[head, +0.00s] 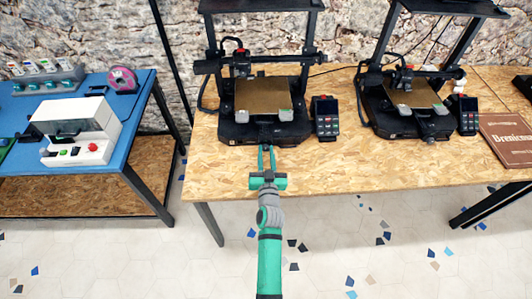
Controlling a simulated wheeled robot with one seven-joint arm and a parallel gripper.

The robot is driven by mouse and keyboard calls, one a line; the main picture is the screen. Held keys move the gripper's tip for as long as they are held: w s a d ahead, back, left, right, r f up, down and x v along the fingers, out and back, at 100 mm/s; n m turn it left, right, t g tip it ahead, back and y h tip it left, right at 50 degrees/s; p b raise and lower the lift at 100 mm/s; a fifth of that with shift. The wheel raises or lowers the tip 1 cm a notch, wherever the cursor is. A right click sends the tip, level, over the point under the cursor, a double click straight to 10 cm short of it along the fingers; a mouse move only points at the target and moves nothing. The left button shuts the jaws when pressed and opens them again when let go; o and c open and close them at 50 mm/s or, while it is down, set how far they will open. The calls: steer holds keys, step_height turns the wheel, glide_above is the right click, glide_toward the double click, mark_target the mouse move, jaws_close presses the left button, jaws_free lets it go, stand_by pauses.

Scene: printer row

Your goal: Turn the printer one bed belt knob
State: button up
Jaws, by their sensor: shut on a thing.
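A black printer (235,130) with a gold-brown bed (263,95) stands on the wood-chip table, left of a second similar printer (395,125). I take the left one as printer one. My gripper (266,150) reaches in from the front, level with the middle of this printer's front edge. Its two narrow green fingers are shut on the bed belt knob there. The knob is very small and mostly hidden between the fingertips, so its turn angle cannot be told.
A control screen (325,118) stands right of the left printer, with another (466,115) by the second printer. A brown book (508,140) lies at the right. A blue table (110,135) with a white machine (75,130) stands at the left. The table front is clear.

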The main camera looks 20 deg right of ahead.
steer(key=shift+m, duration=0.4)
steer(key=o, duration=1.1)
steer(key=shift+c, duration=0.2)
steer(key=v, duration=1.1)
